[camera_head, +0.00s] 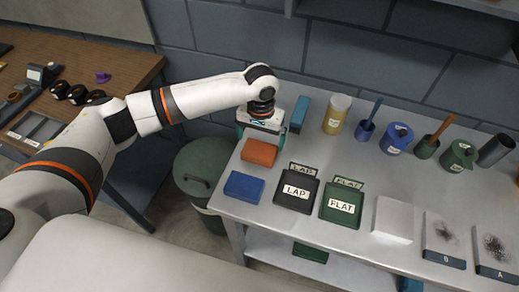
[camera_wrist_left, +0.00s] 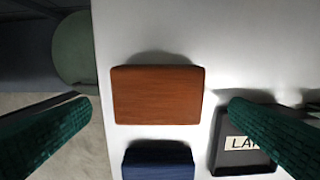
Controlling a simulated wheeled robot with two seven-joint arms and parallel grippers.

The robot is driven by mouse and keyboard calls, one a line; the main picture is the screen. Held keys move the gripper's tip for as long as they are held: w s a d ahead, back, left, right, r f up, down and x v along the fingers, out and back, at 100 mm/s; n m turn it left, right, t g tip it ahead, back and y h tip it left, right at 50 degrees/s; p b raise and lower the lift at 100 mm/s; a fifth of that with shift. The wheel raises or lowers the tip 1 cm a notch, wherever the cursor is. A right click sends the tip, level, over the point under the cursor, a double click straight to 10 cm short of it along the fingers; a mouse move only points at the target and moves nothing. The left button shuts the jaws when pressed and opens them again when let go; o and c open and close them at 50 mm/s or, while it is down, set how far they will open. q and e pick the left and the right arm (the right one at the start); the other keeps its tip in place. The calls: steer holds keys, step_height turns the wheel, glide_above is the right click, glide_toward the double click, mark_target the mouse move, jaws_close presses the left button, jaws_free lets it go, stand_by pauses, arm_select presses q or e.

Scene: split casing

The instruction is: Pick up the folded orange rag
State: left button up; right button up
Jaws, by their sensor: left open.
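The folded orange rag (camera_head: 260,152) lies flat on the pale table near its left edge, just behind a folded blue rag (camera_head: 244,187). In the left wrist view the orange rag (camera_wrist_left: 158,94) sits near the middle, with nothing touching it. My left gripper (camera_head: 257,133) is over the table close behind the orange rag in the head view. In the left wrist view its two green-padded fingers (camera_wrist_left: 158,125) are wide apart, one on each side of the rag's width, with nothing between them. My right gripper is not in view.
A black LAP box (camera_head: 297,193) and a green FLAT box (camera_head: 340,203) stand right of the rags. A blue block (camera_head: 299,115) and a yellow jar (camera_head: 337,114) stand behind. A green bin (camera_head: 203,175) is on the floor beside the table's left edge.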

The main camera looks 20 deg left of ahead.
mark_target(260, 149)
arm_select(q)
steer(key=shift+w+f+p, duration=0.1)
steer(key=shift+f+p, duration=0.2)
steer(key=shift+f, duration=0.4)
steer(key=f, duration=0.1)
steer(key=f+p, duration=0.1)
steer(key=f, duration=0.1)
steer(key=shift+s+a+f, duration=0.15)
steer(key=shift+s+f, duration=0.05)
steer(key=shift+f, duration=0.4)
steer(key=shift+w+f, duration=0.1)
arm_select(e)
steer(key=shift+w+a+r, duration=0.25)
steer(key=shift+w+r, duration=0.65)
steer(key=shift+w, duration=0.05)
arm_select(q)
steer(key=shift+c, duration=0.3)
steer(key=c, duration=0.6)
steer(key=shift+c, duration=0.3)
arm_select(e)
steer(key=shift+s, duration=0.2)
